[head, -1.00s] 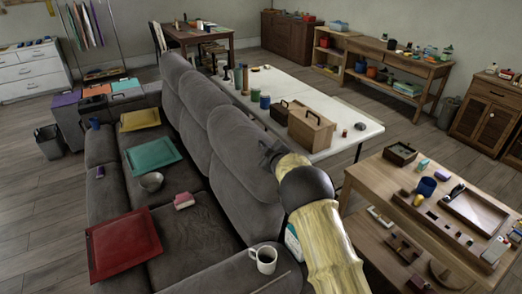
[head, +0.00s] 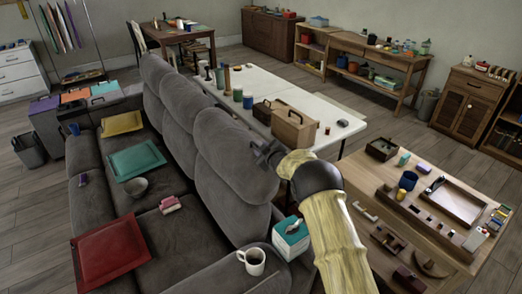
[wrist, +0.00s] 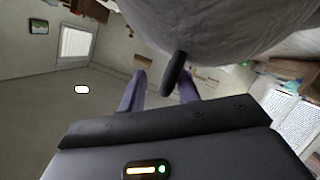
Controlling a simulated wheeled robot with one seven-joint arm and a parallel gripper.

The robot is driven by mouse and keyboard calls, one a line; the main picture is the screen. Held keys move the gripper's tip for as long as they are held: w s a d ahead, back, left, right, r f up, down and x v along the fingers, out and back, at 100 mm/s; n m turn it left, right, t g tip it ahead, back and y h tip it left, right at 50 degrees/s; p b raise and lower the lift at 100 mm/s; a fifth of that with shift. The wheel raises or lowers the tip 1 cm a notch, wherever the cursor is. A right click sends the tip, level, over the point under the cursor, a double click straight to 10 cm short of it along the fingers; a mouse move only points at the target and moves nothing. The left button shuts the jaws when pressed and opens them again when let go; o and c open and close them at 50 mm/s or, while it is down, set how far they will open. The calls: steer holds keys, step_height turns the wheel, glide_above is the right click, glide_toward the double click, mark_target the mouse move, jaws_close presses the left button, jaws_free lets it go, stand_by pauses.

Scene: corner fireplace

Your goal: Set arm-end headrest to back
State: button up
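The grey sofa (head: 165,190) has several tall back cushions with headrests. The headrest nearest the arm end (head: 235,150) stands upright in the head view. It shows as a large grey padded mass at the top of the wrist view (wrist: 225,25). My gripper (head: 262,152) is at the right side of this headrest. In the wrist view, its two fingers (wrist: 163,92) are apart, with a dark rounded tab (wrist: 175,72) between or just beyond them, close to the right finger. I cannot tell whether it touches the tab.
The near sofa armrest (head: 225,272) carries a white mug (head: 252,261). A teal-and-white box (head: 290,237) is beside my arm. A white table (head: 262,83) stands behind the sofa, and a wooden table (head: 385,185) with trays is at the right.

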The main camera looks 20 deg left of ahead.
steer(key=shift+s+a, duration=0.1)
steer(key=shift+s+d+r, duration=0.15)
steer(key=shift+s+d, duration=0.1)
steer(key=shift+s, duration=0.1)
steer(key=b+v, duration=0.4)
steer(key=v, duration=1.2)
steer(key=shift+d+b, duration=0.2)
steer(key=shift+b, duration=0.2)
steer(key=shift+s+d, duration=0.1)
